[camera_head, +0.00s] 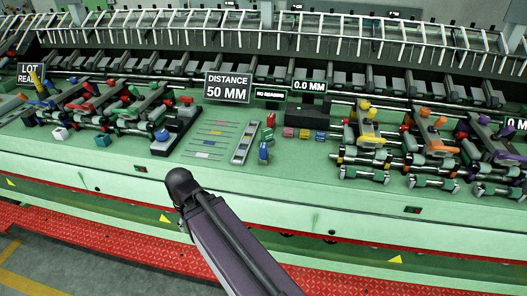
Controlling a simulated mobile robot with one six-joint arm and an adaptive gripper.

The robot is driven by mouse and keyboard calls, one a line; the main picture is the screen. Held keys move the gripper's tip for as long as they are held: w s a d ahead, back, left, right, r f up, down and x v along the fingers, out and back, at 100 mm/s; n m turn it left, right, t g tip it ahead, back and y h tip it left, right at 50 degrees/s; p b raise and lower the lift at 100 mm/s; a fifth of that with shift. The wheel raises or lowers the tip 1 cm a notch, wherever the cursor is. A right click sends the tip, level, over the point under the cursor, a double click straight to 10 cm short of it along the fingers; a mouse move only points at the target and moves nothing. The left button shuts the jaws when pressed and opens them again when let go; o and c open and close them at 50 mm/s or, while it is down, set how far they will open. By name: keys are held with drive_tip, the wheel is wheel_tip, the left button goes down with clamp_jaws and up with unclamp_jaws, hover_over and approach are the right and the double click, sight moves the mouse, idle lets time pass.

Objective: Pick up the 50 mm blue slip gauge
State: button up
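A dark purple link of my arm rises from the bottom edge to a rounded black end, in front of the bench and left of the blue block. My gripper's fingers are not visible.
A sign (228,88) reads "DISTANCE 50 MM"; a display (309,86) reads "0.0 MM". Clamp fixtures crowd both sides. The bench's front strip is clear.

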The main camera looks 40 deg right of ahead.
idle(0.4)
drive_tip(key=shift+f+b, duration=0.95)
drive_tip(key=shift+b, duration=0.05)
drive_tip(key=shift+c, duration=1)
